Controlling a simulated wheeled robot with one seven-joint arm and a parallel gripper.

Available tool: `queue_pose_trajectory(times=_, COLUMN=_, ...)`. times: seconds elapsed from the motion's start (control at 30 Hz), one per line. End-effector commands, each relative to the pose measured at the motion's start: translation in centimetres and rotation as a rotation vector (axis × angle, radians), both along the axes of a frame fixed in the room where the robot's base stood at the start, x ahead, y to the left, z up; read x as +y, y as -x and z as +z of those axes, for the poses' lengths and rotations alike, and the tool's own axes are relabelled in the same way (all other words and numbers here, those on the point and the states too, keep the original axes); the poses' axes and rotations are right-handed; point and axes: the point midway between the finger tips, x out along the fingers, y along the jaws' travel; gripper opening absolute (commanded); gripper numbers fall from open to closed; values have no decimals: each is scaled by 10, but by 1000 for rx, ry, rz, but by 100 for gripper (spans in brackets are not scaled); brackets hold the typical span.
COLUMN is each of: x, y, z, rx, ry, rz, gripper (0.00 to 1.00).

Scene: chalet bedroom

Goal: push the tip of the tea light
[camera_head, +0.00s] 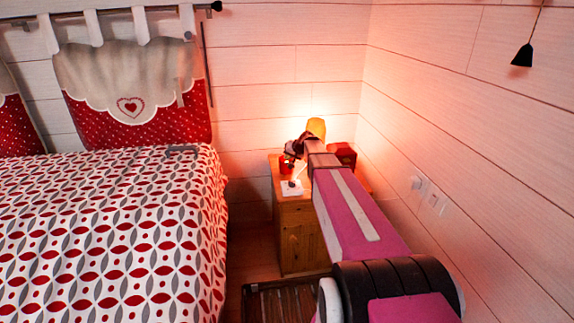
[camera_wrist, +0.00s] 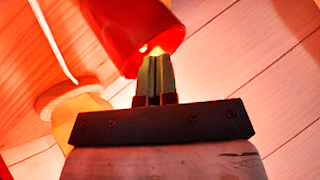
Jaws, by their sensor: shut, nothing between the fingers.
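In the wrist view, my gripper (camera_wrist: 153,62) is shut with its two fingers together and nothing between them. The fingertips are at the lower rim of a red cup-like thing (camera_wrist: 125,28), which seems to be the tea light. A small bright glow shows at that rim, close by the fingertips; I cannot tell whether they touch. In the head view, a small red thing (camera_head: 285,166), probably the same tea light, is on the wooden nightstand (camera_head: 299,238). My gripper (camera_head: 290,160) is beside it, dark and small, and my arm hides part of the nightstand top.
A lit orange lamp (camera_head: 316,127) stands behind my arm, and a red box (camera_head: 343,153) is to its right. A white sheet-like thing (camera_head: 291,188) lies at the nightstand's front. The bed (camera_head: 110,230) is left; the plank wall (camera_head: 480,150) is right.

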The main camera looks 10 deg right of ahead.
Motion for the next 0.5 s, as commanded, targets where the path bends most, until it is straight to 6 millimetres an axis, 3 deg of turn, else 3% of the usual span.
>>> queue_pose_trajectory(times=0.5, x=0, y=0, z=45, rx=-2, ry=0, rz=0, gripper=0)
